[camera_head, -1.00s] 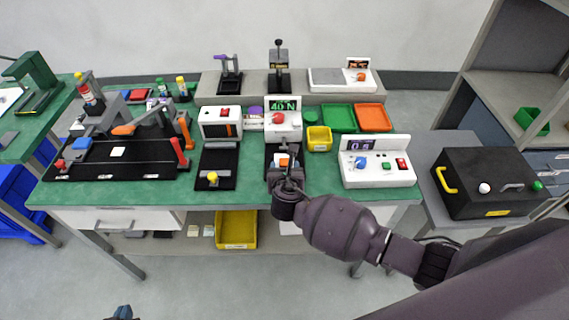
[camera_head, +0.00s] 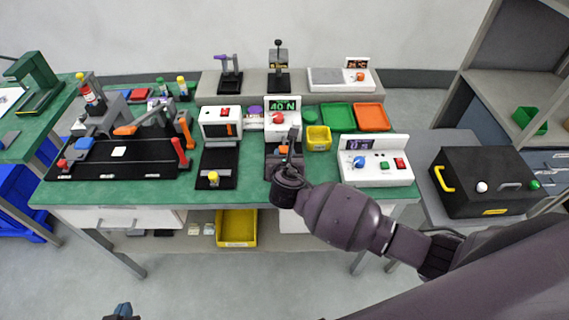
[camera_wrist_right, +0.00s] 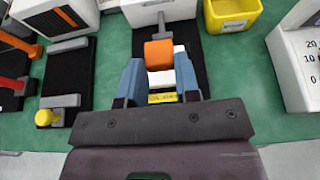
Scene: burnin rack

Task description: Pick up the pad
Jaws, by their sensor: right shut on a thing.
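My right gripper (camera_wrist_right: 160,84) points away over the black base (camera_wrist_right: 202,68) of the force tester, in the middle of the bench. It is shut on a small white block (camera_wrist_right: 160,79), with an orange block (camera_wrist_right: 158,54) just beyond it. I cannot tell for sure which of these is the pad, or whether they are joined. In the head view the orange block (camera_head: 283,150) shows beside the fingers, and the wrist hides much of the spot. Only the tip of my left gripper (camera_head: 123,311) shows at the lower left, away from the bench.
The white tester with a 40 N display (camera_head: 283,117) stands behind the right gripper. A yellow bin (camera_head: 319,139) and a white control box (camera_head: 377,172) stand to its right. A black fixture with a yellow knob (camera_head: 214,179) stands to its left. Green bench top is clear in front.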

